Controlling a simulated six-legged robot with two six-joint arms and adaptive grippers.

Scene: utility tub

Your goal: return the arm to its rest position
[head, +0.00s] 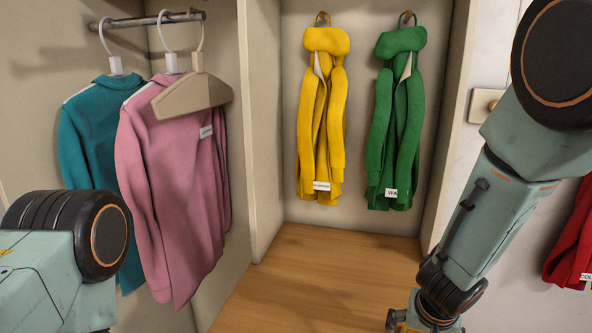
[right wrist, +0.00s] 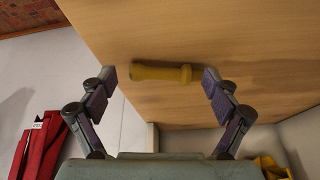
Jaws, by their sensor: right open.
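My right arm (head: 495,215) comes down from the upper right in the head view, and its right gripper (head: 425,322) is cut off at the bottom edge. In the right wrist view the right gripper (right wrist: 160,76) is open, with its two fingers spread wide. A yellow handle-shaped object (right wrist: 160,73) shows between the fingertips, against a wooden surface (right wrist: 220,35). I cannot tell how far it is from the fingers. Part of my left arm (head: 60,250) shows at the lower left of the head view; its gripper is outside the picture.
Yellow (head: 322,110) and green (head: 397,120) jackets hang on hooks above the wooden bench (head: 320,275). Teal (head: 85,140) and pink (head: 175,190) garments hang from a rail (head: 140,20) at left, beside a bare hanger (head: 195,95). A red garment (head: 575,240) hangs behind my right arm.

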